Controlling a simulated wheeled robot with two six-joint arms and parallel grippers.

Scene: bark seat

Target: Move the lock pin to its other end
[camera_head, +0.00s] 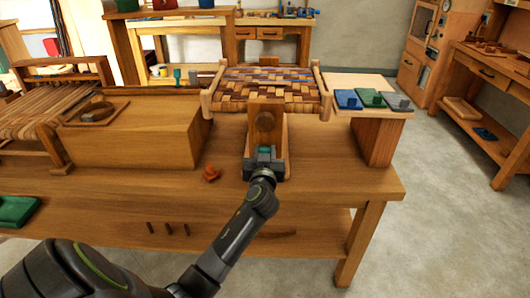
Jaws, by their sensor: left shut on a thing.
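My left gripper (263,163) is at the front of a small upright wooden fixture on the workbench. It is shut on a small teal piece, which looks like the lock pin (264,150); the fingers hide most of it. The wooden fixture (265,108) has an upright board with a round knob or disc (265,122) on its face, and a flat base board under it. Which end of its travel the pin is at, I cannot tell. My right gripper does not show.
The workbench (340,180) has free room right of the fixture. A small orange-brown object (210,174) lies left of it. A woven seat (266,90) stands behind. Blue, green and grey blocks (373,98) sit at the right; a large wooden box (135,135) stands at the left.

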